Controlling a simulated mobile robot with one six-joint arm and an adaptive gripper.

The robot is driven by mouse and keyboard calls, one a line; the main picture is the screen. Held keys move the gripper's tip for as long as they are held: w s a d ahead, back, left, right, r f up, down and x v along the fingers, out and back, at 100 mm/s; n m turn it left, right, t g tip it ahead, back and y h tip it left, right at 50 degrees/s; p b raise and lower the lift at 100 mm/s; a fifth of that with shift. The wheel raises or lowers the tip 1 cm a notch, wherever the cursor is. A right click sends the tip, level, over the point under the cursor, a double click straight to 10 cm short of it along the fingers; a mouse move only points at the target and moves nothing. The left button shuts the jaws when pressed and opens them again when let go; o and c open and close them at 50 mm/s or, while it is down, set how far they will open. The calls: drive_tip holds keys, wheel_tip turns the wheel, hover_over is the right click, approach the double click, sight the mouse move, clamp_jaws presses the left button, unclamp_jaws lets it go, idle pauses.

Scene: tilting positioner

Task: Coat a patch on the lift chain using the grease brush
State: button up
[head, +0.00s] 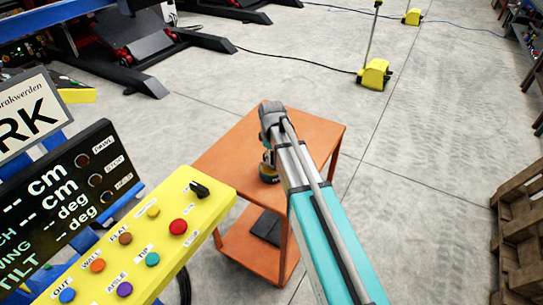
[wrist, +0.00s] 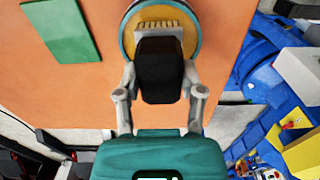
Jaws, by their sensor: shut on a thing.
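My gripper (wrist: 160,82) is shut on the grease brush, whose dark block-shaped body (wrist: 160,68) sits between the fingers in the wrist view. Its pale bristles (wrist: 160,27) point up the picture and overlap the round grease tin (wrist: 191,42), which has a teal rim and a yellow-orange inside. I cannot tell whether the bristles touch the grease. I cannot make out the lift chain in either view.
A green flat piece (wrist: 62,29) lies on the cart top. A yellow button panel (head: 150,240) and a dark display (head: 75,200) stand at left in the head view. Wooden pallets (head: 520,220) are at right. The floor right of the cart is clear.

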sight(272, 154)
drive_tip(key=shift+s+f+b, duration=0.1)
drive_tip(key=shift+f+b, duration=0.45)
idle(2.3)
drive_tip(key=shift+r, duration=0.1)
drive_tip(key=shift+r+p, duration=3.45)
drive_tip(key=shift+p, duration=0.1)
drive_tip(key=shift+d, duration=0.15)
